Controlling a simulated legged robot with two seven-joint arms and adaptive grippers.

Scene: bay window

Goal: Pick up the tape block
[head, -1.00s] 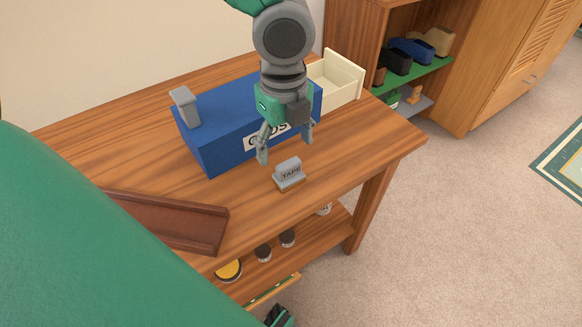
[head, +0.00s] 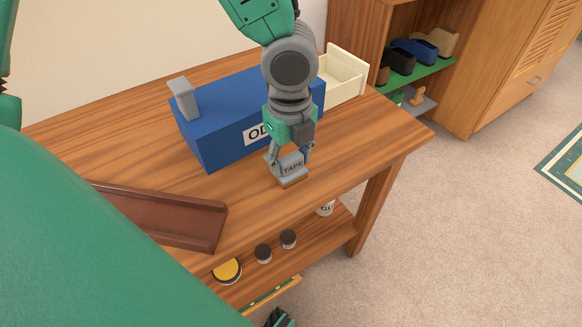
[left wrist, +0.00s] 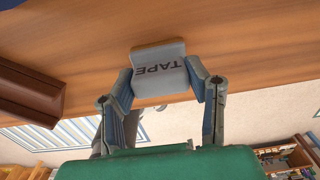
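The tape block (head: 292,168) is a small grey block lettered TAPE on a thin brown base, near the front edge of the wooden table (head: 340,157). My left gripper (head: 290,163) reaches down over it from above, with one finger on each side. In the left wrist view the block (left wrist: 160,70) sits between the two finger pads (left wrist: 160,82), which appear to touch its sides. The block looks to be at the table surface; I cannot tell any gap below it.
A blue box (head: 220,122) with a grey handle-like piece stands just behind the gripper. A cream open drawer (head: 343,78) is at the back right. A brown tray (head: 165,217) lies at the left. Jars (head: 263,253) stand on the lower shelf. The table's right end is clear.

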